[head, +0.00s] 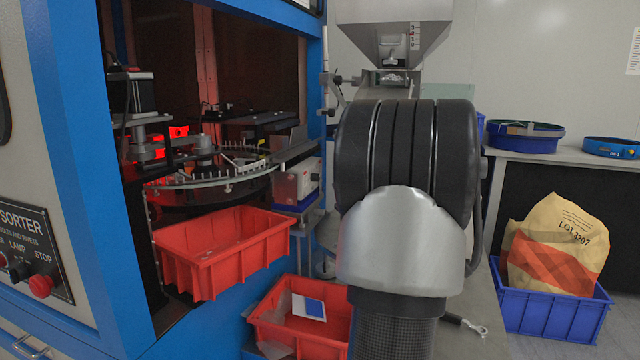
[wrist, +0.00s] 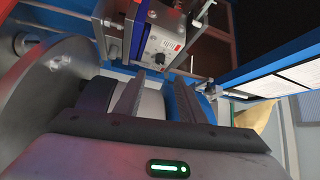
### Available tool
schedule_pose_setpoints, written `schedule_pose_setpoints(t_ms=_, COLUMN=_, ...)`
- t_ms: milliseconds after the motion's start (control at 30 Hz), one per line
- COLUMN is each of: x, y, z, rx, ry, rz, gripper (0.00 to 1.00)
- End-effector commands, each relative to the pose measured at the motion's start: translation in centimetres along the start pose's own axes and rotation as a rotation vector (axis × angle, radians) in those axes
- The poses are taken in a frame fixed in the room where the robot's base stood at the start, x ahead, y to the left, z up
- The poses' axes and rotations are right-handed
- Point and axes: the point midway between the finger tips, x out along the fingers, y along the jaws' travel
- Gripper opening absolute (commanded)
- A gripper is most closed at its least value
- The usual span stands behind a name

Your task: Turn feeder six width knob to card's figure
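A small pale control box (head: 298,182) stands beside the sorter's ring, left of my arm in the head view. In the wrist view a pale box face (wrist: 165,38) with red marks and a small round knob-like part (wrist: 160,58) shows beyond my fingers. I cannot read its number or the knob's setting. My gripper (wrist: 155,100) is open, its two dark fingers apart, with a pale and blue surface visible between and behind them. It is apart from the box. My arm hides the gripper in the head view. I cannot identify the card with certainty.
Red bins hang on the sorter (head: 225,255) and stand below it (head: 280,325); the lower one holds a white-and-blue paper (head: 308,307). A metal hopper (head: 385,40) rises behind my arm. A blue crate (head: 520,310) holds a sack (head: 555,245) at right.

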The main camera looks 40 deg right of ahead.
Motion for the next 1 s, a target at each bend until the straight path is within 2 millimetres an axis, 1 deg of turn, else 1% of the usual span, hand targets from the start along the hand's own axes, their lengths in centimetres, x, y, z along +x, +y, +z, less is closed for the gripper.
schedule_pose_setpoints(t_ms=33, x=1.2, y=0.1, z=0.1, rx=0.0, ry=-0.003, rz=0.0, gripper=0.36)
schedule_pose_setpoints(t_ms=100, x=2.8, y=0.1, z=0.1, rx=0.0, ry=-0.003, rz=-0.001, gripper=0.36)
schedule_pose_setpoints(t_ms=300, x=7.0, y=0.1, z=0.1, rx=0.0, ry=-0.004, rz=0.0, gripper=0.36)
schedule_pose_setpoints(t_ms=400, x=8.7, y=0.1, z=0.1, rx=0.001, ry=-0.003, rz=0.0, gripper=0.36)
schedule_pose_setpoints(t_ms=500, x=10.0, y=0.1, z=0.1, rx=0.0, ry=-0.002, rz=0.0, gripper=0.36)
schedule_pose_setpoints(t_ms=700, x=11.2, y=0.0, z=0.1, rx=0.0, ry=-0.001, rz=0.0, gripper=0.36)
schedule_pose_setpoints(t_ms=967, x=11.2, y=0.0, z=0.1, rx=0.0, ry=-0.001, rz=0.001, gripper=0.36)
schedule_pose_setpoints(t_ms=1000, x=11.2, y=0.0, z=0.1, rx=0.0, ry=-0.001, rz=0.001, gripper=0.3)
